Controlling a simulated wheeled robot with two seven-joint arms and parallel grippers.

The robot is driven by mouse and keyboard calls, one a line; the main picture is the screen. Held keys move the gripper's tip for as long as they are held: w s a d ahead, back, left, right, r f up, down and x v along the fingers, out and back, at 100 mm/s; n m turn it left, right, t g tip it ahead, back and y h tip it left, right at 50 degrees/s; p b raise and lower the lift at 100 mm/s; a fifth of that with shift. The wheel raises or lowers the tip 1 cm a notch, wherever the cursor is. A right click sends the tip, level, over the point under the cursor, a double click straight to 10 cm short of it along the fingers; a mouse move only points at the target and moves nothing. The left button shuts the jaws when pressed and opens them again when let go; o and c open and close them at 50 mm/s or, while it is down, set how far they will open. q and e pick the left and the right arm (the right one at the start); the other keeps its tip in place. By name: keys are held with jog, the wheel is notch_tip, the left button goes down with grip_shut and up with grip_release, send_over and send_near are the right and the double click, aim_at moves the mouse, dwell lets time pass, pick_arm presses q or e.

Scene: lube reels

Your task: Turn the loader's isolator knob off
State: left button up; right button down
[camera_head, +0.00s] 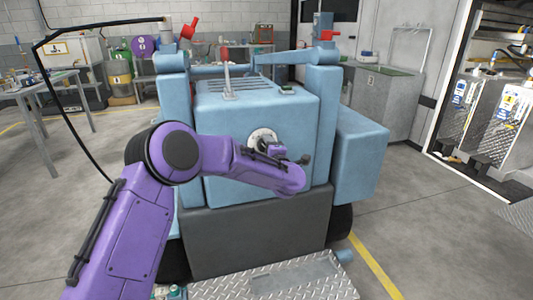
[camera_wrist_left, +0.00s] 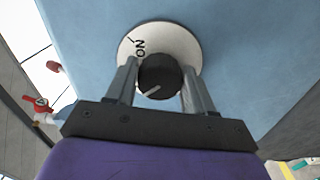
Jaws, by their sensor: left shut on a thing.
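The loader (camera_head: 255,110) is a blue machine in the middle of the head view. A pale round dial plate (camera_head: 258,136) sits on its panel and shows larger in the left wrist view (camera_wrist_left: 180,40). The isolator knob (camera_wrist_left: 159,75) is black and round, with a light line at its lower left in that view. "ON" is printed on the plate left of the knob. My left gripper (camera_wrist_left: 158,84) is shut on the knob, one finger on each side. In the head view my left gripper (camera_head: 272,148) partly hides the dial. My right gripper is out of view.
Blue posts with red-handled valves (camera_head: 189,30) rise at both sides of the loader. A grey tread plate (camera_head: 270,280) lies in front. A table (camera_head: 40,80) stands at the left, and a cabinet (camera_head: 385,95) at the back right. The floor at right is clear.

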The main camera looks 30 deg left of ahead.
pick_arm(q)
jog(key=shift+d+f+n+b, duration=0.15)
jog(key=shift+n+b, duration=0.25)
jog(key=shift+n, duration=0.2)
jog(key=shift+c, duration=0.2)
jog(key=o, duration=0.8)
jog(key=shift+c, duration=0.2)
jog(key=shift+o, duration=1.3)
jog(key=shift+w+d, duration=0.1)
jog(key=shift+w, duration=0.1)
jog(key=shift+s, duration=0.2)
jog(key=v, duration=1)
jog(key=shift+s, duration=0.1)
